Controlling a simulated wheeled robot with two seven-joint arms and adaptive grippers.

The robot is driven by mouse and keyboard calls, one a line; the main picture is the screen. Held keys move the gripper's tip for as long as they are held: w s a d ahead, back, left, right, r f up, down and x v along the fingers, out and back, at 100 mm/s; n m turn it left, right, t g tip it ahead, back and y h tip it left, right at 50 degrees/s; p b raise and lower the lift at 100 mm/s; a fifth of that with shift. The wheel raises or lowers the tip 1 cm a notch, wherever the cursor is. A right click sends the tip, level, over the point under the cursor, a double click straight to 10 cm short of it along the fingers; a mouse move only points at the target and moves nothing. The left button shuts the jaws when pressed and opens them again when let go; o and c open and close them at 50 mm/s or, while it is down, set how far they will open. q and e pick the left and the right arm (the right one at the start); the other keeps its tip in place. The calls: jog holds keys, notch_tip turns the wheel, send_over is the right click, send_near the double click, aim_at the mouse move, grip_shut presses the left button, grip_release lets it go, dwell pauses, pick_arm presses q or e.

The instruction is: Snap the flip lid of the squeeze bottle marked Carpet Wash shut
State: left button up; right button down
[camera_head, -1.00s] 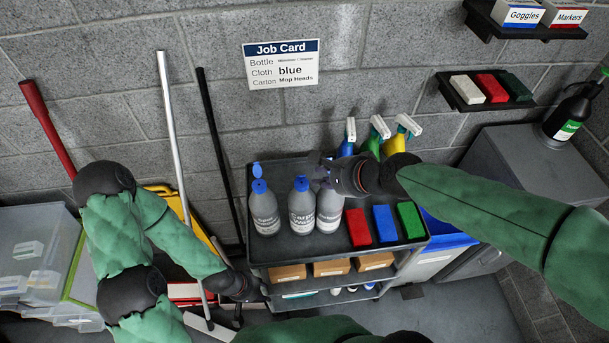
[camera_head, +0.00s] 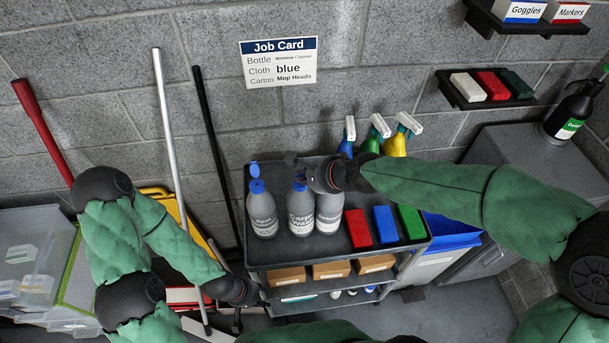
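The grey squeeze bottle marked Carpet Wash (camera_head: 300,212) stands upright in the middle of three grey bottles on the cart's top shelf. Its blue cap (camera_head: 299,185) shows below my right gripper; whether its flip lid is up or down is too small and partly covered to tell. My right gripper (camera_head: 291,158) is at the cap's upper edge, just above and behind it in the picture; contact and finger opening are unclear. My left gripper (camera_head: 258,295) hangs low beside the cart's left side, away from the bottles; its fingers are not clear.
A left bottle (camera_head: 263,216) with its blue lid up and a right bottle (camera_head: 329,212), its top hidden by my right gripper, flank it closely. Red (camera_head: 358,229), blue (camera_head: 385,224) and green (camera_head: 410,221) blocks sit to the right. Spray bottles (camera_head: 395,142) stand behind.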

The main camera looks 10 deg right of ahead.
dwell(0.3)
jog(key=t+b, duration=0.1)
jog(key=b, duration=0.3)
jog(key=shift+s+f, duration=0.15)
jog(key=shift+f, duration=0.25)
jog(key=shift+s+b, duration=0.1)
jog(key=shift+b, duration=0.3)
jog(key=shift+r, duration=0.15)
jog(key=c, duration=1.6)
grip_release()
jog(key=v, duration=1.2)
jog(key=shift+s, duration=0.15)
